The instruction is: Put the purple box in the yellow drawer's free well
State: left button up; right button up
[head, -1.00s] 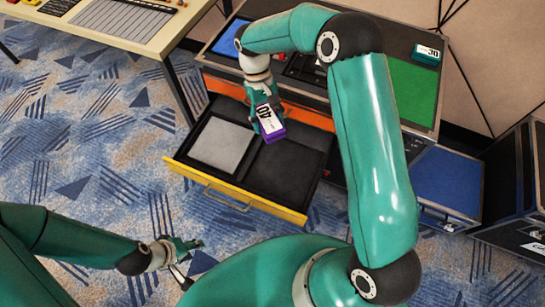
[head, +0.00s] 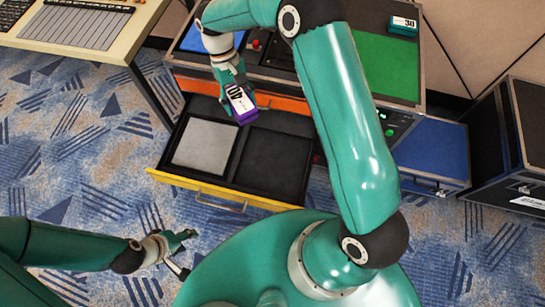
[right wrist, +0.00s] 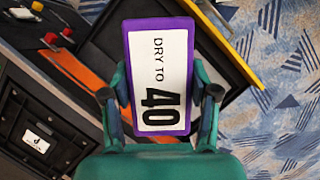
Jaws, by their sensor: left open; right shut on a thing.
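The purple box (head: 243,104) has a white label reading "DRY TO 40", clear in the right wrist view (right wrist: 160,80). My right gripper (head: 237,92) is shut on it and holds it above the back part of the open yellow drawer (head: 215,193). Its fingers (right wrist: 160,100) grip the box's two sides in the right wrist view. The drawer has a left well filled by a light grey block or panel (head: 206,146) and a dark, empty right well (head: 275,163). My left gripper (head: 183,252) is open and empty, low at the left, apart from the drawer.
An orange drawer front (head: 270,100) sits just above the open drawer. The cabinet top bears a blue panel, a green panel (head: 380,65) and a teal box marked 30 (head: 403,26). A desk (head: 85,30) stands at upper left; a dark case (head: 505,150) stands at right.

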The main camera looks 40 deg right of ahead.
jog(key=s+d+f+m+t+y+b, duration=0.2)
jog(key=d+f+m+t+y+b, duration=0.15)
jog(key=f+m+b, duration=1)
jog(key=m+t+b, duration=0.5)
jog(key=m+b, duration=0.8)
jog(key=b, duration=0.6)
send_over(271, 161)
notch_tip(271, 161, down, 5)
jog(key=shift+g+h, duration=0.25)
jog(key=shift+h, duration=0.3)
jog(key=f+b, duration=0.2)
jog(key=f, duration=0.4)
jog(key=f+b, duration=0.3)
jog(key=f, duration=0.4)
jog(key=s+f+b, duration=0.1)
jog(key=f+b, duration=0.1)
jog(key=f, duration=0.5)
jog(key=shift+d+b, duration=0.4)
jog(key=shift+f, duration=0.1)
jog(key=o, duration=1.3)
jog(key=p+v, duration=0.4)
jog(key=v, duration=0.8)
jog(key=shift+p, duration=0.3)
